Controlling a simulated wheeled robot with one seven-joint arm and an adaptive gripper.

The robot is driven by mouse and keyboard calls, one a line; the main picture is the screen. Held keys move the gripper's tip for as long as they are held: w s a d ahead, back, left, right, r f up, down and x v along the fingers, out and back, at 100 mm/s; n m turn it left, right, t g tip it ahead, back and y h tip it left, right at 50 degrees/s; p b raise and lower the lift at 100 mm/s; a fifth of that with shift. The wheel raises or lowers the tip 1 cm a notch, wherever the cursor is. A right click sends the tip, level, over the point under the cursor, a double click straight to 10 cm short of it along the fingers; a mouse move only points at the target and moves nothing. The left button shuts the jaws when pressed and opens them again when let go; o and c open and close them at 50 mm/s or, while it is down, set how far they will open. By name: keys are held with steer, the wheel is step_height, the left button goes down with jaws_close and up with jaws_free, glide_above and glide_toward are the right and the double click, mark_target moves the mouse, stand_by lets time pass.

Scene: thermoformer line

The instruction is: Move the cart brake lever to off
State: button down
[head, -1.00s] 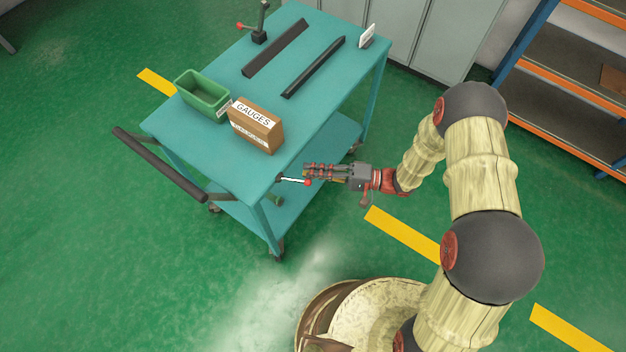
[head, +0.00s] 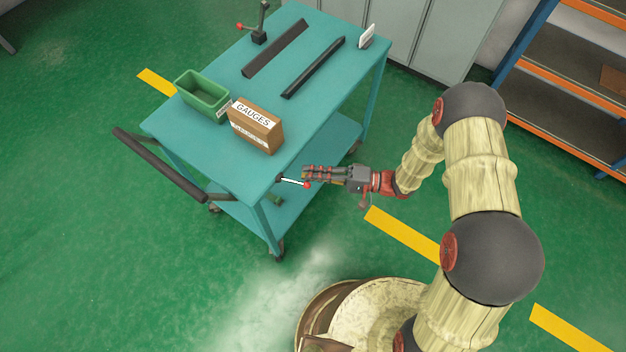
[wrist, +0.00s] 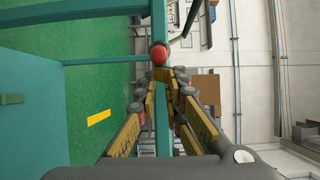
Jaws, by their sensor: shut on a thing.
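The brake lever (head: 292,181) is a thin pale rod with a red ball knob. It sticks out from the near right side of the teal cart (head: 215,160), just below the top, and points right toward my gripper. My gripper (head: 306,176) is at the knob, with its fingers reaching left from the wrist. In the wrist view the red knob (wrist: 159,54) shows just at the fingertips (wrist: 167,72), which have come together. My gripper is shut on the lever at its knob end. The exact contact is partly hidden by the fingers. No off marking is readable.
On the cart top are a green bin (head: 203,98), a brown GAUGES box (head: 257,128), two dark bars, and a black post with a red-tipped handle (head: 260,25). The cart's dark push handle (head: 160,165) juts left. Orange-edged shelves (head: 560,80) stand at right. Green floor is open in front.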

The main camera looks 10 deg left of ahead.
mark_target(305, 183)
steer(key=shift+s+a+p, duration=0.15)
steer(key=shift+s+a, duration=0.1)
steer(key=shift+s, duration=0.75)
steer(key=shift+s+a+p, duration=0.15)
steer(key=shift+s+a, duration=0.1)
steer(key=shift+s, duration=0.75)
steer(key=shift+w, duration=0.2)
steer(key=shift+w+b, duration=0.3)
steer(key=shift+w, duration=0.1)
steer(key=shift+d, duration=0.1)
steer(key=d, duration=0.6)
steer(key=shift+w+d+b, duration=0.35)
steer(key=shift+b, duration=0.05)
